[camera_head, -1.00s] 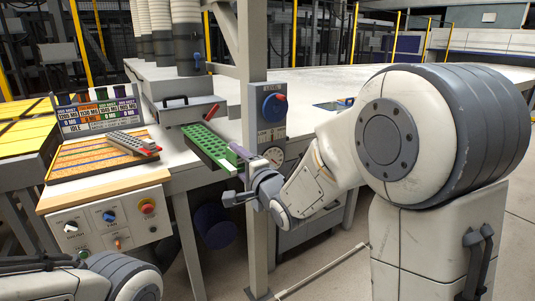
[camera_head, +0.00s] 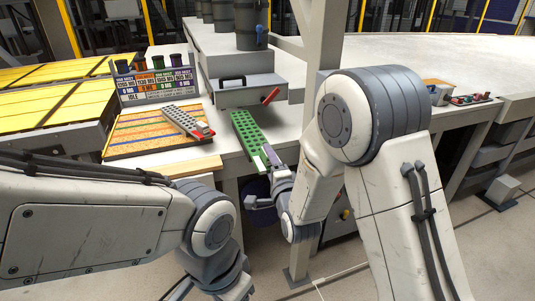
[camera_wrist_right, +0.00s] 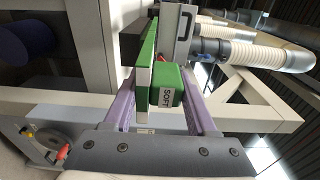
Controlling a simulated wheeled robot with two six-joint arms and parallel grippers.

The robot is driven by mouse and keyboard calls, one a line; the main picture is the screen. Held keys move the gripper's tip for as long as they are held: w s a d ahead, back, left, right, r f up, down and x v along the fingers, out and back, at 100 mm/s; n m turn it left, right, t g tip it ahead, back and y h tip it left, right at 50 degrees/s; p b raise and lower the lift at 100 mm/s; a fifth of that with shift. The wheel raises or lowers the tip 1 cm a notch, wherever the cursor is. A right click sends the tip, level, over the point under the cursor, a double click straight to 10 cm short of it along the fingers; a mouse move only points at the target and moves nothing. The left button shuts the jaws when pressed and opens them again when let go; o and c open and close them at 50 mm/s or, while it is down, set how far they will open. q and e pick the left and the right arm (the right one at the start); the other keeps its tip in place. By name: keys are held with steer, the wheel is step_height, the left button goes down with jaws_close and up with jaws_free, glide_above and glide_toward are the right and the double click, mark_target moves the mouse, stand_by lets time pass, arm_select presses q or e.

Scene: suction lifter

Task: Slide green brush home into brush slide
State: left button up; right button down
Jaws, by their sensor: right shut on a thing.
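The green brush (camera_head: 247,131) is a long green bar with dark holes in its top, held level at the table's front edge. My right gripper (camera_head: 270,160) is shut on its near end. In the right wrist view, the purple fingers (camera_wrist_right: 160,112) stand either side of the green brush (camera_wrist_right: 166,84), whose end label reads SOFT. A grey housing (camera_head: 237,97) with a black handle and a red lever lies beyond the brush's far end. It may be the brush slide, but I see no clear slot. My left arm shows, its gripper out of frame.
A grey brush-like bar (camera_head: 183,120) lies on a striped wooden board (camera_head: 130,135) at left. A sign rack (camera_head: 158,90) with coloured labels stands behind it. A grey upright post (camera_head: 308,210) stands close beside my right arm.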

steer(key=shift+a, duration=0.35)
steer(key=shift+s+b, duration=0.1)
steer(key=shift+b, duration=0.5)
steer(key=shift+x, duration=0.9)
steer(key=b, duration=0.1)
glide_toward(251, 138)
steer(key=shift+w+r, duration=0.6)
steer(key=shift+w, duration=0.35)
steer(key=shift+x, duration=0.95)
steer(key=shift+x, duration=3.05)
steer(key=shift+a, duration=0.2)
